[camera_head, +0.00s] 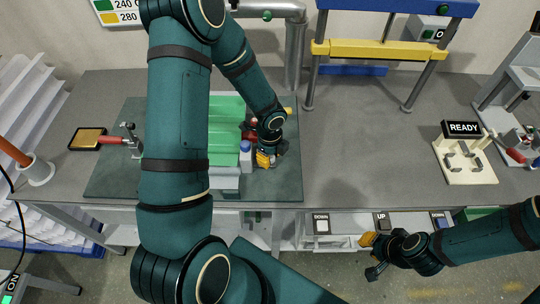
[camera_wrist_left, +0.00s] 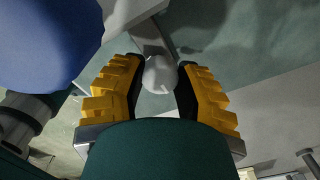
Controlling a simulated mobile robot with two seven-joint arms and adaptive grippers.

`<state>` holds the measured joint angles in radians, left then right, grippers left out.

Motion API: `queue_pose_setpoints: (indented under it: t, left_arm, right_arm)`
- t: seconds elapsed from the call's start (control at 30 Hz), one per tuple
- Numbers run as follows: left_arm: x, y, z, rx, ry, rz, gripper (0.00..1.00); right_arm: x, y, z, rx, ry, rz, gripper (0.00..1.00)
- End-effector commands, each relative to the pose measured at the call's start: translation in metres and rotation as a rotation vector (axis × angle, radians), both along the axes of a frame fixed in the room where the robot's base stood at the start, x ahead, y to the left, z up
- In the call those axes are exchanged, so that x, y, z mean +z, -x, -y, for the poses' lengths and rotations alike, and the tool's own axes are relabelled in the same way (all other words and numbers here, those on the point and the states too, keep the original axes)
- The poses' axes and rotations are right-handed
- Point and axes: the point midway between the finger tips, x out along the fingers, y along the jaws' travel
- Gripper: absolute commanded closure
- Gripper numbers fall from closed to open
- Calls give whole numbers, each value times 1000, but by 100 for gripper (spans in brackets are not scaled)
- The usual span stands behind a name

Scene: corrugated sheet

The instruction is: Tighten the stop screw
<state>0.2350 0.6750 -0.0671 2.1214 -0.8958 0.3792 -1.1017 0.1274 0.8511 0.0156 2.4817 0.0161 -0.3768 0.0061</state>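The stop screw shows as a pale rounded knob (camera_wrist_left: 160,75) between the yellow-and-black fingers of my left gripper (camera_wrist_left: 161,88) in the left wrist view. Both finger pads appear to touch its sides. In the head view my left gripper (camera_head: 268,158) points down at the right side of the green corrugated block (camera_head: 223,130), beside a blue-topped part (camera_head: 245,146); the knob is hidden there. The blue part fills the upper left of the wrist view (camera_wrist_left: 45,40). My right gripper (camera_head: 370,256) is open and empty in front of the bench's edge.
The fixture stands on a dark green mat (camera_head: 110,178). A red-handled clamp (camera_head: 115,140) is at its left. A blue-and-yellow press frame (camera_head: 375,50) stands behind. The middle bench (camera_head: 350,150) is clear.

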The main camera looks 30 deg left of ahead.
Motion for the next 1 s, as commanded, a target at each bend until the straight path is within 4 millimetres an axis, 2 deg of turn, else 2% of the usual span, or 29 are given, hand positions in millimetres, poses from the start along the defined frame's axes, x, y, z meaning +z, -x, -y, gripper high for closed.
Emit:
queue_pose_setpoints:
  t: [0.03,0.07,0.1,0.37,0.5,0.67,1.0]
  left_arm:
    - [-1,1,0,0,1,-3,49]
    - [-1,1,0,0,1,-3,38]
    - [-1,1,0,1,1,-3,34]
    - [0,0,0,1,0,-1,34]
    - [7,0,0,2,0,0,34]
    - [31,0,-1,4,-1,4,34]
    - [97,0,-1,2,-1,2,34]
  right_arm:
    - [0,0,0,0,0,0,78]
    - [0,0,0,0,0,0,78]
    - [0,0,0,0,0,0,78]
    - [0,0,0,0,0,0,78]
    - [0,0,0,0,0,0,78]
    - [0,0,0,0,0,0,78]
    - [0,0,0,0,0,0,78]
